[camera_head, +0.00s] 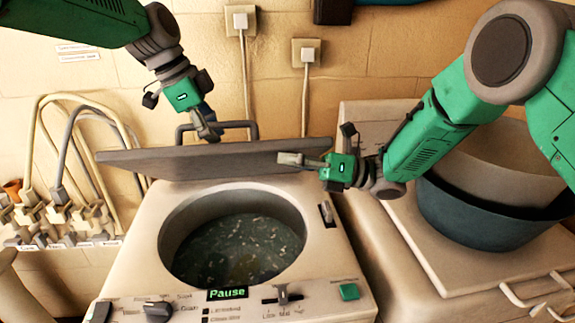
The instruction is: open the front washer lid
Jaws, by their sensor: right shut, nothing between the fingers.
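The front washer (145,265) is a cream top-loading machine with a round drum (238,250) holding dark water with pale specks. Its grey lid (220,160) is raised and tilted up at the back of the opening, so the drum is uncovered. A dark handle (253,127) stands on the lid's far edge. My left gripper (208,130) is at the handle, pointing down; whether its fingers are open or shut on the handle is unclear. My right gripper (290,159) is shut and empty at the lid's right end, its tips overlapping the lid in the picture.
A second washer (400,262) stands to the right, with a teal basin (480,220) and a beige tub on its lid. Hoses and taps (60,215) line the left wall. Two wall sockets (241,20) with cords are behind.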

